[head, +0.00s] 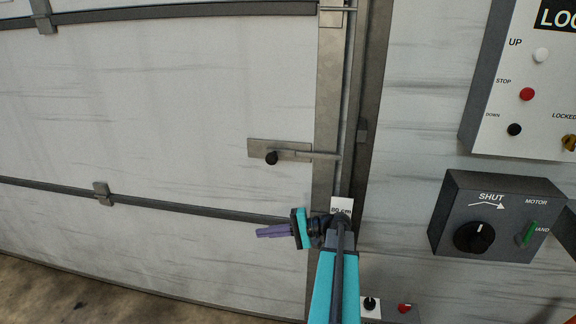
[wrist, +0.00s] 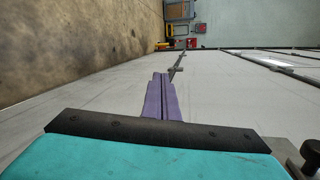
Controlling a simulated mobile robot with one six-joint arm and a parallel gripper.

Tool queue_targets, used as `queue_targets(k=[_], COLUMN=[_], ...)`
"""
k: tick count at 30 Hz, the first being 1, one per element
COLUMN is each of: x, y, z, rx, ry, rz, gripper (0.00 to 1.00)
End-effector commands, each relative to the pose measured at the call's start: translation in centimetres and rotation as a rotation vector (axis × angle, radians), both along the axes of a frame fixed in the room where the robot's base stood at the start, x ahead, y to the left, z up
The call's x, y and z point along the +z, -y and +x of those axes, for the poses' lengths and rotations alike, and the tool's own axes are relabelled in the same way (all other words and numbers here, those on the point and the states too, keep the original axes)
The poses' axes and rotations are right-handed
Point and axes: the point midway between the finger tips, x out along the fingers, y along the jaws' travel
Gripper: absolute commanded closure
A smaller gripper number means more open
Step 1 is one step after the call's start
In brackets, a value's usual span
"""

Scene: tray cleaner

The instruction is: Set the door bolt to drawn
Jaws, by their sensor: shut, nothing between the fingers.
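The door bolt (head: 300,153) is a thin metal rod on a grey plate (head: 262,145), with a black knob (head: 271,158) near the plate's left half. The rod runs right from the plate and reaches across the upright door post. My gripper (head: 258,233) has purple fingers, shut and empty, below the bolt and apart from it, pointing left in the head view. In the wrist view my gripper (wrist: 160,77) shows its two fingers together. A dark knob at the lower right edge of the wrist view (wrist: 311,153) looks like the bolt's, partly cut off.
The large pale door (head: 150,110) has dark horizontal rails (head: 150,204). Right of the post (head: 327,110) are a motor switch box (head: 480,225) and a control panel (head: 530,90) with coloured buttons. A small white label (head: 341,205) sits behind my arm. The door face around the knob is clear.

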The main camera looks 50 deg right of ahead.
Motion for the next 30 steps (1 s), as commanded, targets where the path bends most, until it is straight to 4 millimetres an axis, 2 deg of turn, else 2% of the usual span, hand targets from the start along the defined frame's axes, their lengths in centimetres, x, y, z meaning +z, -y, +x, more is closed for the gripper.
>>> queue_targets(k=[1,6,12,15,21,30], x=[1.9,8.2,14.9,17.3,19.7,19.9], y=[2.1,7.7,12.8,14.3,15.7,15.8], z=[-0.8,-4.1,-8.8,-10.8,-12.8,-13.0], rx=[-0.03,-0.112,-0.187,-0.212,-0.231,-0.233], ry=[0.039,0.179,0.329,0.382,0.437,0.441], rz=[0.004,0.015,0.009,0.002,-0.004,-0.005], gripper=[1.0,1.0,1.0,1.0,1.0,1.0])
